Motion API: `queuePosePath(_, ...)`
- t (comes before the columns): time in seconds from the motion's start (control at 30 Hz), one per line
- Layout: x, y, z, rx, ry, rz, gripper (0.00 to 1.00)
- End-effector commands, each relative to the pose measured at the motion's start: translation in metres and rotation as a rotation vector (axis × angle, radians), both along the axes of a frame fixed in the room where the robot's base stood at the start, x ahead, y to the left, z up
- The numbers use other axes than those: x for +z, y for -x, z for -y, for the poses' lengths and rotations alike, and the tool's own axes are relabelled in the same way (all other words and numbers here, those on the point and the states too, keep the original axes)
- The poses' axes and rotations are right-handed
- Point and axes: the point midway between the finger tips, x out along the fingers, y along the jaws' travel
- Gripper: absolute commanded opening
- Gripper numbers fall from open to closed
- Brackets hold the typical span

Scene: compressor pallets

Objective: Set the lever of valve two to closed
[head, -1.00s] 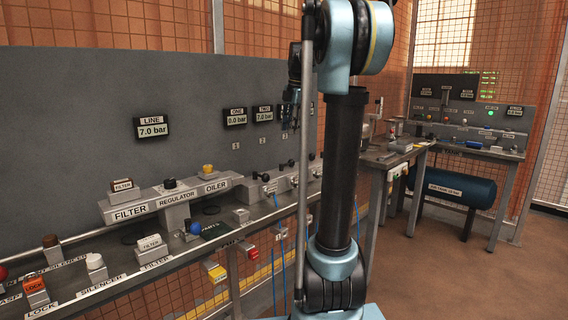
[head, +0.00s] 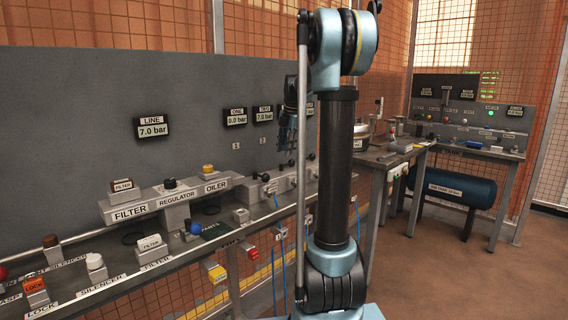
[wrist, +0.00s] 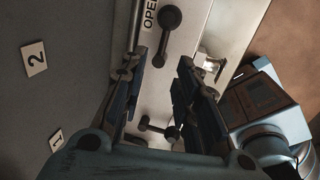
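My gripper (wrist: 160,82) is open and empty in the wrist view, its two dark fingers apart. A black lever with round knobs (wrist: 170,17), beside an OPEN label and nearest the plate marked 2, appears to be valve two's lever. It lies along the bench, with its lower end between the fingertips; I cannot tell whether they touch. Another black lever (wrist: 158,127), seemingly valve one's, shows lower between the fingers, turned more crosswise. In the head view my gripper (head: 287,138) hangs above the valve row, partly hidden by my arm.
The TWO display (head: 263,114) reads 7.0 bar and the ONE display (head: 235,117) reads 0.0 bar. A grey back panel (head: 80,110) stands close behind the valves. Floor to the right is clear.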

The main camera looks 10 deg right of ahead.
Motion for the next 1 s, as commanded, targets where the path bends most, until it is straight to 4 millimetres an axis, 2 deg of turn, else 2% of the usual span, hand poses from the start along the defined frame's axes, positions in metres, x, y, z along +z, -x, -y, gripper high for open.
queuePosePath(0.1, -0.021, -0.003, -0.002, 0.001, 0.000, 0.000, 0.29)
queuePosePath(0.33, -0.049, -0.008, -0.006, 0.001, 0.000, 0.000, 0.29)
queuePosePath(0.53, -0.059, -0.009, -0.007, 0.000, 0.000, 0.000, 0.29)
queuePosePath(0.8, -0.060, -0.009, -0.007, 0.000, 0.000, 0.000, 0.29)
queuePosePath(0.93, -0.060, -0.009, -0.007, 0.000, 0.000, 0.000, 0.00)
queuePosePath(1.0, -0.060, -0.009, -0.007, 0.000, 0.000, 0.000, 0.00)
